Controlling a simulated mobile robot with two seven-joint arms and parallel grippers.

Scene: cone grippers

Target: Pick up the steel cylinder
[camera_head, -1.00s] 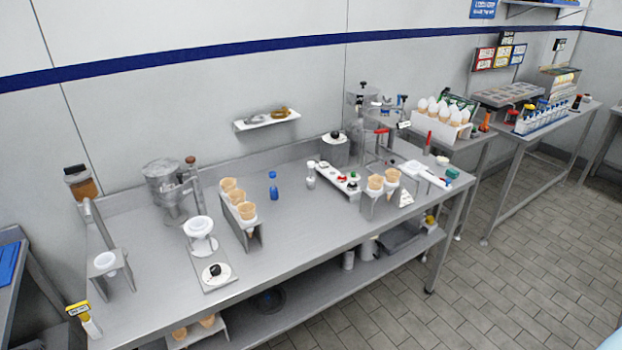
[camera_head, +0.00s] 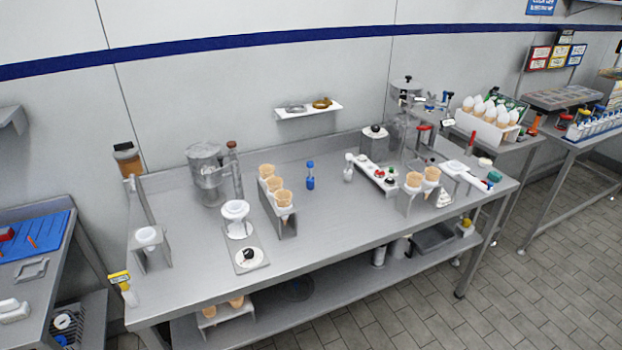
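Neither of my grippers is in view. A small grey upright cylinder (camera_head: 379,256) stands on the lower shelf under the steel table, partly hidden by the tabletop edge. A larger steel canister (camera_head: 205,172) stands at the back left of the tabletop, beside a thin upright metal piece with a brown top (camera_head: 233,165). I cannot tell for certain which of these is the steel cylinder.
The steel table (camera_head: 330,218) holds a rack with several cones (camera_head: 283,212), a blue bottle (camera_head: 310,176), a white funnel stand (camera_head: 236,216) and a control strip (camera_head: 376,173). A side table with a blue mat (camera_head: 45,240) is at left. Tiled floor (camera_head: 400,300) is free in front.

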